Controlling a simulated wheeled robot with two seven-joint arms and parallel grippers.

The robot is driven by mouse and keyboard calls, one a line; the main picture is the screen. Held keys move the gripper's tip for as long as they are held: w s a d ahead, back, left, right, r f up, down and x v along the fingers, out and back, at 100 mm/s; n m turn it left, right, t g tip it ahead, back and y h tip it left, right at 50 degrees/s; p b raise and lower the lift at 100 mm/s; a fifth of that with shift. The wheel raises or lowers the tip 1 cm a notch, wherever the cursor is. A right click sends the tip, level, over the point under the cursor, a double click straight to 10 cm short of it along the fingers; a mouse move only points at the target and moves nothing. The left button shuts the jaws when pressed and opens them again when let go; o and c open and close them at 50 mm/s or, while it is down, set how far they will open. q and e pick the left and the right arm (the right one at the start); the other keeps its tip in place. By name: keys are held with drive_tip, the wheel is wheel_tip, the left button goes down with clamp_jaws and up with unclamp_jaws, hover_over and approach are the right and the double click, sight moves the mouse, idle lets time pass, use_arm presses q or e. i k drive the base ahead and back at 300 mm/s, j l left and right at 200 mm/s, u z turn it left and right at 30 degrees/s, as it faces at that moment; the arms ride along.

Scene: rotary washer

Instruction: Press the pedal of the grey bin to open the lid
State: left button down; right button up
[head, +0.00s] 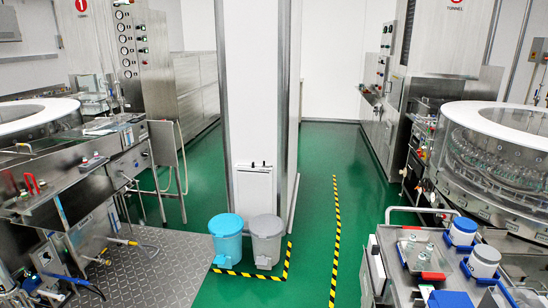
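The grey bin (266,245) stands on the floor at the foot of the white pillar, just right of a light-blue bin (226,242). Its grey lid (265,225) looks shut. The pedal is low at the front of the bin and too small to make out clearly. Neither of my grippers can be made out in the head view.
Yellow-black tape (288,262) marks the floor around the bins. A metal floor plate (160,270) lies left. A cart (395,255) with blue-lidded containers stands at front right. Green floor (312,225) is clear right of the bins. Washer machines flank both sides.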

sight(263, 262)
drive_tip(key=i+j+u, duration=0.3)
drive_tip(key=i, duration=0.6)
drive_tip(key=i+u, duration=0.25)
drive_tip(key=i, duration=0.65)
drive_tip(key=i+l+u, duration=0.1)
drive_tip(key=i+l, duration=0.25)
drive_tip(key=i+l+u, duration=0.1)
drive_tip(key=i+l, duration=0.25)
drive_tip(key=i+l+u, duration=0.15)
drive_tip(key=i+l, duration=0.15)
drive_tip(key=l, duration=0.2)
drive_tip(key=i+l+u, duration=0.1)
drive_tip(key=i+l, duration=0.35)
drive_tip(key=l, duration=0.35)
drive_tip(key=i+l, duration=0.1)
drive_tip(key=l, duration=0.35)
